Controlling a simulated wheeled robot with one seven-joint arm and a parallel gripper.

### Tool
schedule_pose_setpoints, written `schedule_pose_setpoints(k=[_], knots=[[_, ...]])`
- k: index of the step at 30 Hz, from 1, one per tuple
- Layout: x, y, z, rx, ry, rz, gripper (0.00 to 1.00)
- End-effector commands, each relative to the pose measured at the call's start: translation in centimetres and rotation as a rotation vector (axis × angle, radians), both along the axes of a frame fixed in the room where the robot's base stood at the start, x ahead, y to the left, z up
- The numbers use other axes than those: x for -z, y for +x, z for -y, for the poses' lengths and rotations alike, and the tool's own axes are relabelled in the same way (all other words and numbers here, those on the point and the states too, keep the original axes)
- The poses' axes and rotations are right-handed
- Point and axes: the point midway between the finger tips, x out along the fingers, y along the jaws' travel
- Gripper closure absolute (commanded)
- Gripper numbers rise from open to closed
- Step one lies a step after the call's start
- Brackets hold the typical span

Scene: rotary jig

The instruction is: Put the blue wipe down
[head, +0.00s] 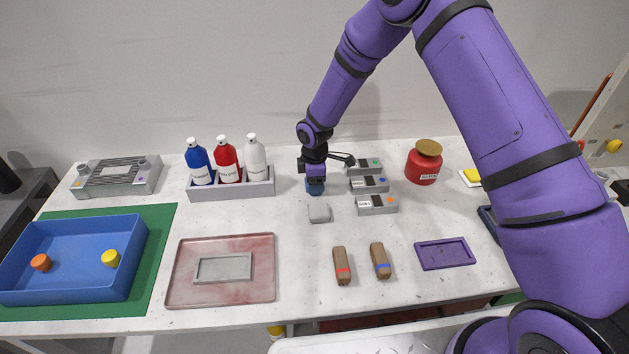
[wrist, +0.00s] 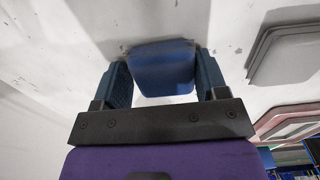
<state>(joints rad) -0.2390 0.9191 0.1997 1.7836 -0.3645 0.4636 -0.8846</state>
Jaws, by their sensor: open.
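The blue wipe (wrist: 163,67) is a small dark blue block-like pad. In the wrist view it lies between the two fingers of my gripper (wrist: 163,85), with a gap showing beside the left finger and little or none at the right. My gripper is open. In the head view my gripper (head: 315,184) is low over the back middle of the table, and the wipe (head: 315,189) shows as a dark blue patch at its tip. It appears to be on the table surface, though the fingers partly hide it.
A grey wipe-like block (head: 319,213) sits just in front of my gripper. Grey labelled boxes (head: 369,184) stand close to the right. A bottle rack (head: 232,189) with blue, red and white bottles stands to the left. The table between the red tray (head: 180,285) and rack is clear.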

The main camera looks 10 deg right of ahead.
Motion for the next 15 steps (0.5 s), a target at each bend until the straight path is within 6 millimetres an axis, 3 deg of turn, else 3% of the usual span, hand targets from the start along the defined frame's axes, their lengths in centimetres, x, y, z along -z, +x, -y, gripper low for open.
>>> schedule_pose_setpoints(k=[2, 15], knots=[[-0.3, -0.8, 0.0, -0.002, -0.005, -0.020, 0.17], [-9.3, -0.4, 0.0, 0.000, -0.003, -0.011, 0.17]])
